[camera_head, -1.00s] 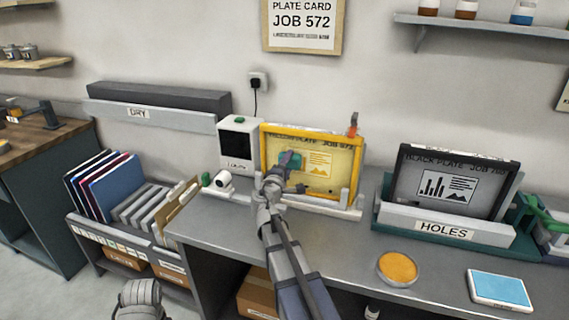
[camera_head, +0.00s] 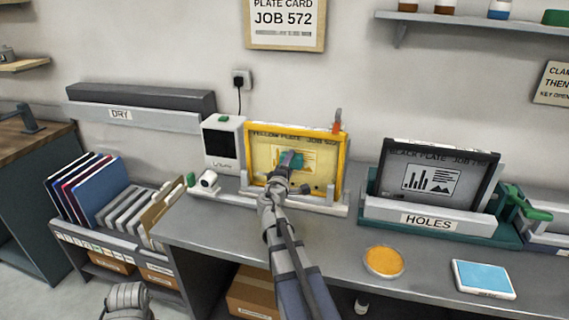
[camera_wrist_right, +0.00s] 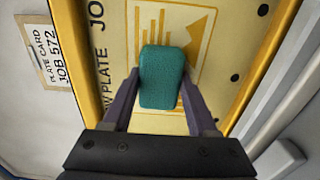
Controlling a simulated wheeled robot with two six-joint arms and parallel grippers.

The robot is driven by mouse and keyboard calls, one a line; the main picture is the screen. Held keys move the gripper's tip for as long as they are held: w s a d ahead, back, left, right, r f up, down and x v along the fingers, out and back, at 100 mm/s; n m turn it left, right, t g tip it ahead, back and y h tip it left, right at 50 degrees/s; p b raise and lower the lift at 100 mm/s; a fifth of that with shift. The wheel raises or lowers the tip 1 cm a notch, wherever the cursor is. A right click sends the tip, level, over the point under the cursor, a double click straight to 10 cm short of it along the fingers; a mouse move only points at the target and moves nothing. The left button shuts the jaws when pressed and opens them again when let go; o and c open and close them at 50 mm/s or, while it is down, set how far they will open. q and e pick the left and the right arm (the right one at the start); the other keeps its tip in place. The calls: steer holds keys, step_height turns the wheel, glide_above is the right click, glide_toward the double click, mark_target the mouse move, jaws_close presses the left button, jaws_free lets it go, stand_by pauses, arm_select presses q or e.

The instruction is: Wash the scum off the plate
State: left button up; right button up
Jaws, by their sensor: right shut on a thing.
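The yellow plate (camera_head: 262,158) stands upright in a yellow frame on a light stand on the grey bench, with a printed chart and dark spots on its face. It also fills much of the right wrist view (camera_wrist_right: 222,75). My right gripper (camera_head: 287,163) is shut on a teal sponge (camera_wrist_right: 162,78) in front of the plate. The sponge covers part of the chart and seems to be against the plate, though contact is hard to tell. Dark spots show to the right of the sponge in the wrist view. My left gripper does not show clearly.
A black plate (camera_head: 431,180) stands in a holder labelled HOLES (camera_head: 430,221) to the right. An orange round dish (camera_head: 384,262) and a blue pad (camera_head: 484,278) lie on the bench front. A white device (camera_head: 222,143) stands left of the yellow plate. A DRY rack (camera_head: 140,115) is on the wall.

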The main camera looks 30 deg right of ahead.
mark_target(300, 165)
steer(key=shift+d, duration=0.1)
steer(key=shift+s+d, duration=0.55)
steer(key=shift+s, duration=0.15)
steer(key=shift+s+d, duration=0.5)
steer(key=shift+s, duration=0.2)
steer(key=shift+s, duration=0.1)
steer(key=shift+s+d, duration=1.15)
steer(key=shift+w+a, duration=1.15)
steer(key=shift+w, duration=0.15)
steer(key=shift+w+a, duration=0.1)
steer(key=shift+w+a, duration=1.05)
steer(key=shift+w, duration=0.2)
